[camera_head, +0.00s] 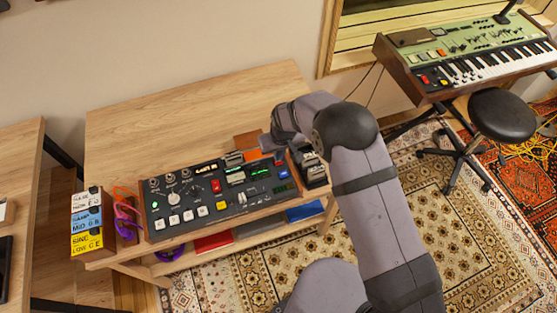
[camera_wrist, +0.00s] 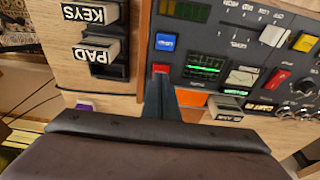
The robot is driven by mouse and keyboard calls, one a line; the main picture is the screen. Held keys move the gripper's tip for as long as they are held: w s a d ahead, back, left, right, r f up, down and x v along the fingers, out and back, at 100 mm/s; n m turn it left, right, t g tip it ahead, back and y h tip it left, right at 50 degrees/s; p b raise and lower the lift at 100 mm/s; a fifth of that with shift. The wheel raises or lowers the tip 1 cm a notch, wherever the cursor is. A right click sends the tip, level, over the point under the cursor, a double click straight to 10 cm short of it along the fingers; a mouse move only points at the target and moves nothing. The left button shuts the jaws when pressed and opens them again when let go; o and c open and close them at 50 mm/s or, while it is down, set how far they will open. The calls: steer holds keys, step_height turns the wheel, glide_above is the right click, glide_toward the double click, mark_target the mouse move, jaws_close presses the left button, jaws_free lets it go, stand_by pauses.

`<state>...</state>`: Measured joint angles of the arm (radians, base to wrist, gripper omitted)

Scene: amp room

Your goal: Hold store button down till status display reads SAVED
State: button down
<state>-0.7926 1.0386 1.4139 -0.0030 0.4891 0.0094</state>
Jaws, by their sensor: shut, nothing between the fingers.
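A dark control panel (camera_head: 240,205) with many buttons, knobs and small displays lies on the wooden desk. My gripper (camera_head: 277,153) is at its back right corner, shut and empty. In the wrist view its dark fingertips (camera_wrist: 159,82) are right at a small red button (camera_wrist: 162,68); I cannot tell whether they touch or press it. A blue button (camera_wrist: 165,41) is beside the red one. A dark display with green marks (camera_wrist: 184,58) is nearby, and a second, dim green one (camera_wrist: 190,10) is at the top. Their text and the store label are not readable.
Labelled blocks, KEYS (camera_wrist: 90,12) and PAD (camera_wrist: 98,48), stand in a dark rack beside the panel. Coloured tape-like boxes (camera_head: 87,222) are at the desk's left end. A green keyboard (camera_head: 465,55) and a black stool (camera_head: 502,115) are at the right. The desk's back (camera_head: 190,110) is clear.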

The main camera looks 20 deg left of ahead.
steer(key=shift+f+b, duration=0.6)
steer(key=shift+f, duration=0.2)
stand_by(2.1)
steer(key=shift+r, duration=0.2)
step_height(320, 180, up, 7)
steer(key=p, duration=0.4)
steer(key=shift+f, duration=0.15)
stand_by(0.4)
